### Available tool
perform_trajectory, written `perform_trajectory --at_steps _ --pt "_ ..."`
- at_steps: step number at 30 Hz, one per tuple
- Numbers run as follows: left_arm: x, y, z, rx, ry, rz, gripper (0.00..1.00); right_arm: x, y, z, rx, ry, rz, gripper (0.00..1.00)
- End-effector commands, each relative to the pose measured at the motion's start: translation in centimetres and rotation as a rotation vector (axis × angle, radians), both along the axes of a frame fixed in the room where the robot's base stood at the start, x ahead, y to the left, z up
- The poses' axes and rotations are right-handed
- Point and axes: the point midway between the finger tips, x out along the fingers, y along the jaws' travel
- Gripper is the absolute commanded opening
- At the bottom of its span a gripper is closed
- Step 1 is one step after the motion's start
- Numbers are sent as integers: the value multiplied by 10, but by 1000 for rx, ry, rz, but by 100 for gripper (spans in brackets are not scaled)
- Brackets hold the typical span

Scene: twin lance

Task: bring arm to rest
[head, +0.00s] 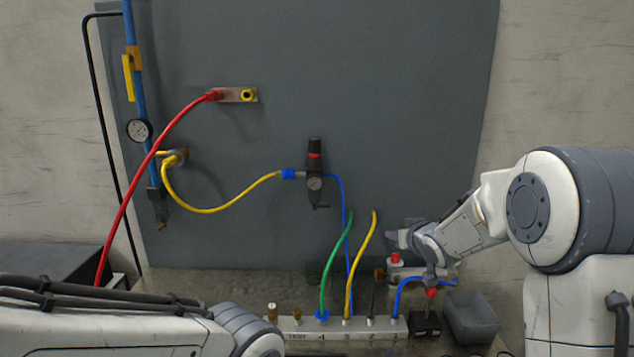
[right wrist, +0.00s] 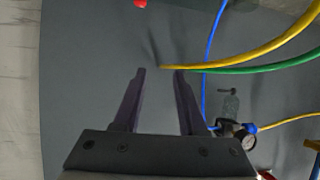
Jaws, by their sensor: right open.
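My right arm (head: 555,205) reaches in from the right in the head view. Its gripper (head: 400,238) is in front of the lower right part of the grey panel, above the bench. In the right wrist view the two dark fingers (right wrist: 160,72) are apart with nothing between them. The yellow hose (right wrist: 245,57) and green hose (right wrist: 265,69) pass close to the right fingertip there; I cannot tell whether they touch it. My left arm (head: 110,318) lies along the lower left of the head view, and its gripper is out of frame.
A numbered manifold (head: 385,326) on the bench carries the green hose (head: 334,262), yellow hose (head: 361,262) and a blue hose. A grey bin (head: 470,318) stands below my right arm. A regulator (head: 314,180) and a red hose (head: 150,165) are on the panel (head: 420,90).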

Motion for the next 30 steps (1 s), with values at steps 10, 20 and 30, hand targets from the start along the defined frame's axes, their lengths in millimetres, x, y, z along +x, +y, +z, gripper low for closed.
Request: perform_trajectory --at_steps 10,20,30 --pt "0 0 0 0 0 0 50 -206 2 -101 -51 613 -127 41" --pt "0 0 0 0 0 0 50 -318 37 -123 -53 896 -50 41" --pt "0 0 0 0 0 0 50 -383 123 -91 -196 972 282 41"
